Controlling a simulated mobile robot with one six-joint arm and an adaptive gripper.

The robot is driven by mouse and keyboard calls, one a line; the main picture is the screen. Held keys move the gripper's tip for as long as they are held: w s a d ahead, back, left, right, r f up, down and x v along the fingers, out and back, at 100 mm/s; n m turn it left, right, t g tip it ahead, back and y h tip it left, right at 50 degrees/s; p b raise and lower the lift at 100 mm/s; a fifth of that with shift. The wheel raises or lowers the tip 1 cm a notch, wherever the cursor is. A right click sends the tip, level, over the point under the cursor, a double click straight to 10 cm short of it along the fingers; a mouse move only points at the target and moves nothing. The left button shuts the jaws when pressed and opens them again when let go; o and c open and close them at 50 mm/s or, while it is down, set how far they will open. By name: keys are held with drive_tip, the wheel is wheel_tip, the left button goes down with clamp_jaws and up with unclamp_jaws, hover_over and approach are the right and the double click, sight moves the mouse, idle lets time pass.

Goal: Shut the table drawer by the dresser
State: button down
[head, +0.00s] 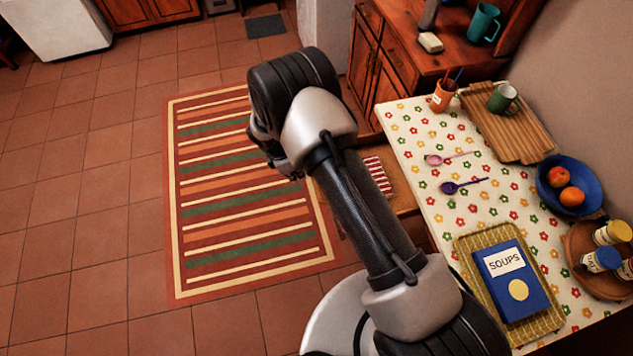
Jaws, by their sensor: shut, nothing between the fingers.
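The table drawer (400,195) is pulled out from under the left side of the flowered table (440,215), close to the wooden dresser (395,70). A red and white striped cloth (378,175) lies in it. My arm passes in front of the drawer and hides much of it, including most of its front.
On the table are a blue bowl of fruit (545,190), a blue SOUPS book (505,275) on a yellow tray (466,242), two spoons, a cutting board (520,150) with a green mug, and an orange cup (441,101). A striped rug (215,225) covers open floor at left.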

drive_tip(key=d+f, duration=0.2)
drive_tip(key=f, duration=0.1)
drive_tip(key=w+d+f+b, duration=0.1)
drive_tip(key=d+f, duration=0.1)
drive_tip(key=f, duration=0.1)
drive_tip(key=d+f+b, duration=0.1)
drive_tip(key=d+f, duration=0.1)
drive_tip(key=f, duration=0.1)
drive_tip(key=shift+w+f, duration=0.3)
drive_tip(key=shift+w, duration=0.1)
drive_tip(key=shift+d, duration=0.15)
drive_tip(key=w+d+b, duration=0.1)
drive_tip(key=w+d, duration=0.1)
drive_tip(key=d, duration=0.6)
drive_tip(key=w+d+b, duration=0.2)
drive_tip(key=d, duration=0.6)
drive_tip(key=w+d+b, duration=0.1)
drive_tip(key=w+d, duration=0.2)
drive_tip(key=d, duration=0.5)
drive_tip(key=shift+w+d, duration=0.1)
drive_tip(key=shift+d, duration=0.25)
